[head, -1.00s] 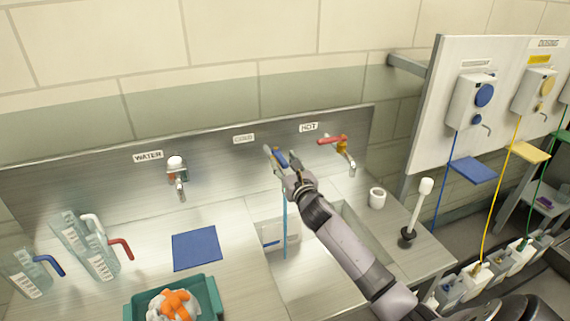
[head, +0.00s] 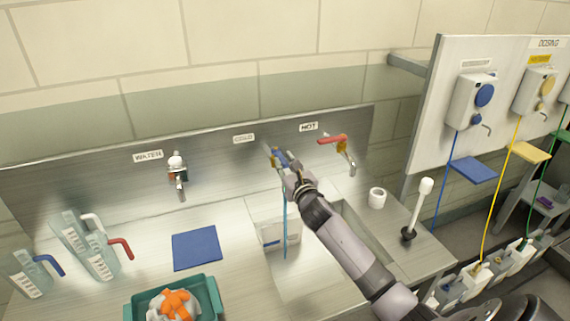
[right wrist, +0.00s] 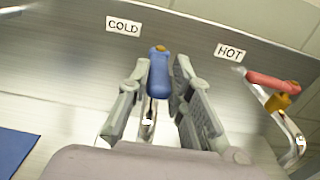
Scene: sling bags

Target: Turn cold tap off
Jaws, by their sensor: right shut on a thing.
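The cold tap has a blue lever handle (head: 278,155) under the COLD label on the steel back panel. My right gripper (head: 287,164) is at this handle and covers part of the tap in the head view. In the right wrist view the blue handle (right wrist: 159,74) stands between the two grey fingers (right wrist: 160,92), which are shut on it. A thin light-blue stream (head: 285,225) runs down below the tap into the sink area. My left gripper is not in view.
The hot tap with a red lever (head: 331,140) is close on the right. A water tap (head: 178,175) is at the left. A white cup (head: 376,198) and a brush (head: 417,210) stand right of the sink; jugs, a blue mat (head: 196,248) and a teal tub (head: 211,295) are left.

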